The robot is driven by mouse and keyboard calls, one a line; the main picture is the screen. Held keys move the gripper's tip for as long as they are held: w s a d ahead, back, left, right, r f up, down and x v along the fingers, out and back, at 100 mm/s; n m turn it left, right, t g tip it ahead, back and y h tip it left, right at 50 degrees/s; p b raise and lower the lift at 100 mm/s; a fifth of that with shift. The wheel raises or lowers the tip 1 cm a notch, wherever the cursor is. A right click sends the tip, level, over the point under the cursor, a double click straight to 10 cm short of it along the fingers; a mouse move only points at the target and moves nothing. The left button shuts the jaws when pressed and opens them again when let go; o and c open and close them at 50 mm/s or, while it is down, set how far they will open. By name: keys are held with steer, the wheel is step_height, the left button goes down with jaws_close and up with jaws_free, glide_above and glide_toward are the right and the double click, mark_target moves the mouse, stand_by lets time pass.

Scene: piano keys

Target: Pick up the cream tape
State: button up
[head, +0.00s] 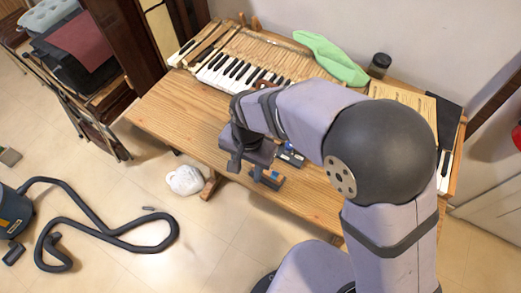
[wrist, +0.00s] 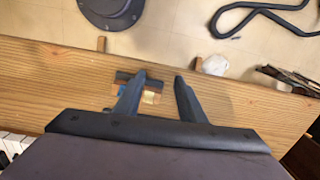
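My gripper (wrist: 162,76) is open in the wrist view, its two dark fingers apart over the wooden table. A small cream piece (wrist: 150,97), which looks like the cream tape, shows between the fingers, close beside the left finger and partly hidden by it. Its full shape is not clear, and I cannot tell how far below the fingers it lies. In the head view my gripper (head: 247,166) points down near the table's front edge. I cannot make out the cream tape there.
A dark block (head: 267,178) lies at the table's front edge, and small blue items (head: 290,155) lie behind it. Piano keys (head: 235,72), a green cloth-like thing (head: 330,58) and a dark jar (head: 379,65) are farther back. The table's left part (head: 165,108) is clear.

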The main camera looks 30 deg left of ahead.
steer(key=w+d+r+m+p, duration=0.1)
steer(key=w+r+p, duration=0.2)
steer(key=w+r, duration=0.25)
steer(key=shift+s+f+p, duration=0.15)
steer(key=shift+f+p, duration=0.45)
steer(key=shift+f, duration=1.2)
steer(key=shift+s+f+p, duration=0.1)
steer(key=shift+f+p, duration=0.5)
steer(key=shift+f, duration=1.15)
jaws_close()
